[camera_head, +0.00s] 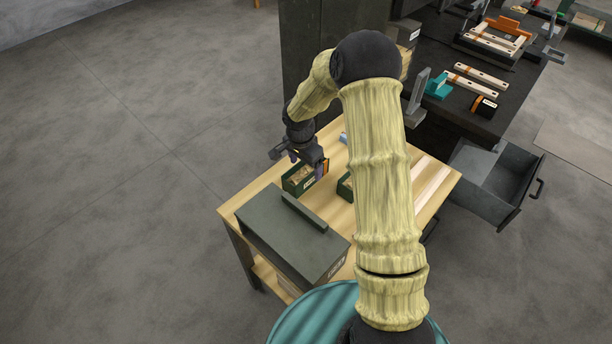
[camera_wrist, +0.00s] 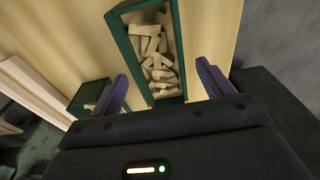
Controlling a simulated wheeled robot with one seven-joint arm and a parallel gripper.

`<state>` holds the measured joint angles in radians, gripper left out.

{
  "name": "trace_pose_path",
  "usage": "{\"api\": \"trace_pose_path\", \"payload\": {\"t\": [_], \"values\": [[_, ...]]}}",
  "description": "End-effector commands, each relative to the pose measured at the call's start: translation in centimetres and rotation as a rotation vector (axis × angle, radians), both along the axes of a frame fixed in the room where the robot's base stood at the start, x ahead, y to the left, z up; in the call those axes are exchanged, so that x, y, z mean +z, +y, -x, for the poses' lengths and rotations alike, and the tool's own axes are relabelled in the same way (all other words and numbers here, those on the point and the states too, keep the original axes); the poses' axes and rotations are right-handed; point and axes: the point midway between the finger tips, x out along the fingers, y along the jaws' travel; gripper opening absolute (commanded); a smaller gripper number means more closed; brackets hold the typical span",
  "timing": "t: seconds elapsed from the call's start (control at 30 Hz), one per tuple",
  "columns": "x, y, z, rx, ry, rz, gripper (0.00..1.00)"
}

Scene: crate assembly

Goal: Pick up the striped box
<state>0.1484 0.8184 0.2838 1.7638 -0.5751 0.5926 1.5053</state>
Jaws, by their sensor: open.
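My gripper (camera_head: 298,160) is open above the wooden table. In the wrist view its two purple fingers (camera_wrist: 162,78) stand apart at either side of a green open-topped box (camera_wrist: 118,38), touching neither side as far as I can tell. The box holds several small pale wooden pieces. An orange band shows at its end nearest the gripper. In the head view this green box (camera_head: 291,184) is partly hidden under my gripper. A small black box with an orange stripe and a white label (camera_head: 484,106) lies on the dark bench.
A second green box (camera_head: 344,188) is partly behind my arm. A grey toolbox (camera_head: 290,232) fills the table's (camera_head: 233,207) near left. Pale wooden strips (camera_head: 430,180) lie at right. The dark bench (camera_head: 455,122) holds clamps and wooden parts; its drawer (camera_head: 497,180) is open.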

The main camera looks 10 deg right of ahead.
Motion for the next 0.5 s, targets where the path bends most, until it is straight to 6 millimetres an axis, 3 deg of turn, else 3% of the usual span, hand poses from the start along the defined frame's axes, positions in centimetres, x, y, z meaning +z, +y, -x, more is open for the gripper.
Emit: {"api": "trace_pose_path", "payload": {"t": [0.13, 0.5], "values": [[-1.9, -0.2, -0.1, -0.002, 0.002, 0.000, 0.80], [-2.1, -0.3, -0.1, -0.002, 0.000, 0.000, 0.80]]}}
